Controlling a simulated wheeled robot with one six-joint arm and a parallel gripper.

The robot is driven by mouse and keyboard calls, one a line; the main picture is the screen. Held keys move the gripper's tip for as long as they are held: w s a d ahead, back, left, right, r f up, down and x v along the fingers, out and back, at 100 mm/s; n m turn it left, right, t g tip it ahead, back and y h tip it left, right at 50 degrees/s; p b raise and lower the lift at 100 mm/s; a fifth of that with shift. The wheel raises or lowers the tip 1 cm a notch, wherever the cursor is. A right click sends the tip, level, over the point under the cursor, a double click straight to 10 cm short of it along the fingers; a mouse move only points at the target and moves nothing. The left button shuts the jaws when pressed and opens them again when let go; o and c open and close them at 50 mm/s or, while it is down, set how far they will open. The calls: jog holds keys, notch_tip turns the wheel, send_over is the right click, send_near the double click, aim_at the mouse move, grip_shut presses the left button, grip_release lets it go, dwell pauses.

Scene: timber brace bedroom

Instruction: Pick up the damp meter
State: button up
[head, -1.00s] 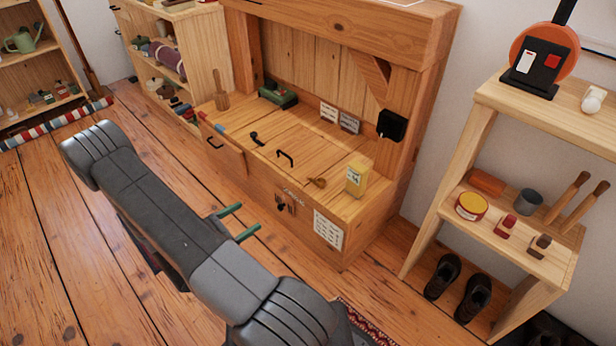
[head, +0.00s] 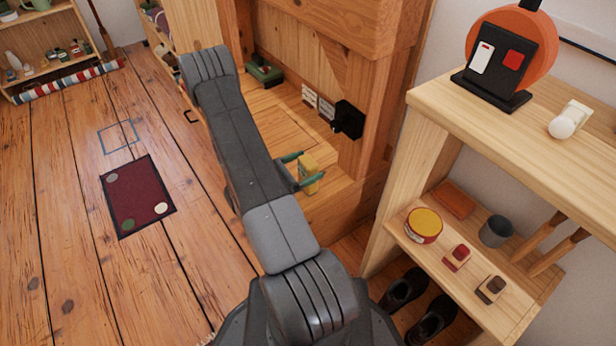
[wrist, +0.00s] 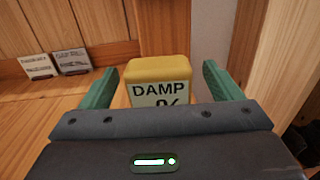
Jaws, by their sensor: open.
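The damp meter (wrist: 158,72) is a yellow block with a pale label reading "DAMP %". In the wrist view it stands upright between my gripper's two green fingers (wrist: 160,85), with a visible gap on each side. The lower part of the meter is hidden behind the gripper body. In the head view the damp meter (head: 308,172) stands at the right end of the wooden bench (head: 335,185), partly covered by my gripper (head: 301,172). My gripper is open and holds nothing.
A wooden post rises just behind the meter. Two small cards (wrist: 55,62) lean at the back of the bench. A black box (head: 348,119) is fixed to the post. A shelf unit (head: 440,105) with tins and boots stands right. A dark red mat (head: 138,196) lies on the floor.

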aim_at(313, 162)
jog(key=shift+b+x, duration=0.3)
jog(key=shift+x, duration=1.3)
jog(key=shift+c, duration=0.4)
jog(key=c, duration=1)
jog(key=shift+r, duration=0.1)
